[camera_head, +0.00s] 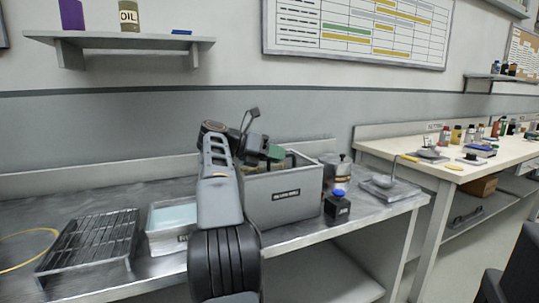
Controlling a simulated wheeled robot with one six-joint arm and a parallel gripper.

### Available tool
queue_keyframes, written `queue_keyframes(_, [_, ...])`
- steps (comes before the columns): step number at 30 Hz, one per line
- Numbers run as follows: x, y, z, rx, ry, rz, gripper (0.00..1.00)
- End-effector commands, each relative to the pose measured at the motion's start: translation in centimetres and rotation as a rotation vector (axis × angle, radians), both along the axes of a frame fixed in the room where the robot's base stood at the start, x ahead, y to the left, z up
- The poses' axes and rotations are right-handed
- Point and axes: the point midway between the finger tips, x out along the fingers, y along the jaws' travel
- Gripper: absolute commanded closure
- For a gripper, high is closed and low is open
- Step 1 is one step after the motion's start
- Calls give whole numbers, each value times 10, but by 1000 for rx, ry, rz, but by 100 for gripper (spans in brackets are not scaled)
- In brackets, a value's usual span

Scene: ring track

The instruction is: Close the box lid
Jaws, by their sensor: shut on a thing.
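A grey box (285,200) with a dark label on its front stands on the metal bench, just right of my arm. Its top looks open, with a grey rim showing at the right. I cannot make out the lid clearly; my arm covers the box's left part. My gripper (262,148) is over the box's back left part. It is shut on a small green piece (276,153) at its tips. Whether this piece belongs to the lid cannot be told.
A wire rack (92,241) and a small box with a pale blue inside (173,216) stand left of my arm. A dark bottle (337,208), a metal canister (341,171) and a flat metal device (390,188) stand right of the box. A shelf (120,40) hangs above.

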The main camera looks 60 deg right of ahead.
Motion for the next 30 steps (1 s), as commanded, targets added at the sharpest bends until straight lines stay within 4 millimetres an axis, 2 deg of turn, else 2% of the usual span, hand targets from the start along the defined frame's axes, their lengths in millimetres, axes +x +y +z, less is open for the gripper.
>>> queue_keyframes(1, [-4, 0, -1, 2, -1, -16, 100])
queue_keyframes(14, [-3, 0, -6, 10, -3, -17, 100])
queue_keyframes(15, [-3, 0, -7, 10, -2, -17, 80])
queue_keyframes(21, [-2, 0, -6, 7, -3, -13, 62])
queue_keyframes(30, [0, 1, -3, 3, -4, -11, 62])
